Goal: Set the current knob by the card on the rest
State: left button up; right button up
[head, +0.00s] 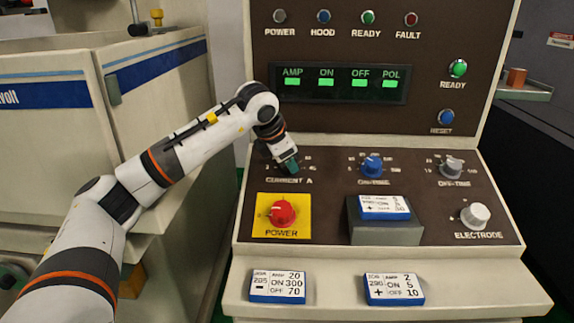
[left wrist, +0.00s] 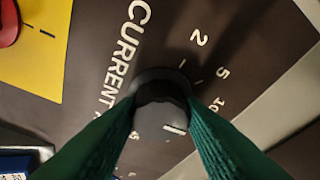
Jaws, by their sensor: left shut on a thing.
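My left gripper (head: 291,166) reaches the current knob from the upper left. In the left wrist view its green fingers (left wrist: 165,115) are shut on the sides of the dark current knob (left wrist: 160,118). The knob's white line points to the lower right, past the 10, toward marks hidden by a finger. The numbers 2, 5 and 10 show beside it. In the head view the gripper hides most of the knob. A blue-edged white card (head: 384,205) lies on the grey rest (head: 386,233); its print is too small to read surely. My right gripper is not in view.
Two more cards lie on the front ledge, a left one (head: 277,286) and a right one (head: 394,290). The red power knob (head: 282,213), blue on-time knob (head: 372,167), grey off-time knob (head: 451,168) and electrode knob (head: 475,215) surround the rest. Four green display bars are lit.

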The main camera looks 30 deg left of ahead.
pick_arm(q)
jog(key=n+b, duration=0.1)
jog(key=n, duration=0.1)
jog(key=n+y+b, duration=0.1)
jog(key=n, duration=0.2)
jog(key=shift+d+f+n+y+b, duration=0.25)
jog(key=shift+f+n+y+b, duration=0.05)
jog(key=shift+n+b, duration=0.1)
jog(key=n+y+b, duration=0.1)
jog(key=n, duration=0.3)
jog(key=shift+n+b, duration=0.3)
jog(key=shift+n, duration=0.1)
jog(key=shift+r+y, duration=0.1)
jog(key=shift+y, duration=0.2)
jog(key=o, duration=1)
jog(key=shift+r, duration=0.15)
jog(key=v, duration=1.1)
jog(key=shift+s+d+r+p, duration=0.2)
jog(key=shift+s+r+p, duration=0.05)
jog(key=shift+s+p, duration=0.05)
